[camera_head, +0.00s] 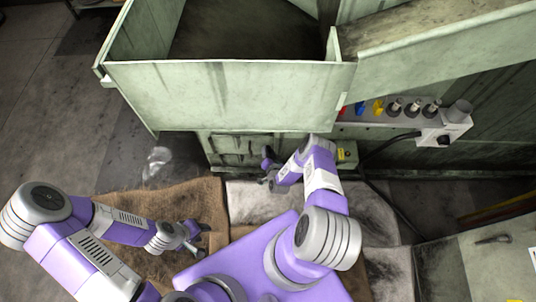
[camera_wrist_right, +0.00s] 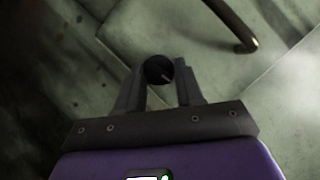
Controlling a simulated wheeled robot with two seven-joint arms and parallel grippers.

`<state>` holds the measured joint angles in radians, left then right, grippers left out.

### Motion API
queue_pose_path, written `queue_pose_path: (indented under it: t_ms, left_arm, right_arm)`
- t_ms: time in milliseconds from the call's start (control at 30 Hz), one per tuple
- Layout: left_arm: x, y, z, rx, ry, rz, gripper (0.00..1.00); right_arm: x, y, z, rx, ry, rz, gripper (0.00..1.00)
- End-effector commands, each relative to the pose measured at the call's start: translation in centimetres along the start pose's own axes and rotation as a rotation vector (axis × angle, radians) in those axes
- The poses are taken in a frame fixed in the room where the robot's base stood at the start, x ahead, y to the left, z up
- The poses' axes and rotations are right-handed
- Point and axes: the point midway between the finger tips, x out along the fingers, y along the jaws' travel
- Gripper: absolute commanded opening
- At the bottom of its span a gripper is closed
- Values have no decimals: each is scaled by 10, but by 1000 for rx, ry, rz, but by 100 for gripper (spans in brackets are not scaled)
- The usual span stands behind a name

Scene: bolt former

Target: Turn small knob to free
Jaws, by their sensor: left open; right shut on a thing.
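The small black knob (camera_wrist_right: 158,70) shows in the right wrist view, with a pale pointer line on its face. My right gripper (camera_wrist_right: 160,88) has its two fingers on either side of the knob and is shut on it. In the head view my right gripper (camera_head: 268,172) is at the front of the green machine, below the big bin; the knob is not visible there. My left gripper (camera_head: 190,238) is open and empty above the brown mat, away from the machine.
The green machine's bin (camera_head: 230,95) overhangs the work area. A control box with a larger knob (camera_head: 444,140) and a row of coloured buttons (camera_head: 377,107) is at the right. A black cable (camera_head: 385,147) hangs from it. Brown mat (camera_head: 140,262) covers the floor at left.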

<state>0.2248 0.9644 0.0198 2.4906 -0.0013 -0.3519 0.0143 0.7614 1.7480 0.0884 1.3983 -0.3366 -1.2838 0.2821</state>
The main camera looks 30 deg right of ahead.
Motion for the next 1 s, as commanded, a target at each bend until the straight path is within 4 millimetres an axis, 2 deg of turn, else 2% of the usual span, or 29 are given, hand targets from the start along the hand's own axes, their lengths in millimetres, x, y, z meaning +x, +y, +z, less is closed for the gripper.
queue_pose_path:
  t_ms: [300, 867, 900, 1000]
  left_arm:
    - [10, -4, 0, 0, 0, 0, 43]
    - [11, -4, 0, 0, 0, 0, 43]
    - [11, -4, 0, 0, 0, 0, 43]
    - [11, -4, 0, 0, 0, 0, 43]
  right_arm:
    - [1, 3, -1, 112, -2, -51, 6]
    - [0, 2, -1, 135, -5, -62, 6]
    - [0, 2, -1, 135, -5, -62, 43]
    - [0, 2, -1, 134, -6, -62, 58]
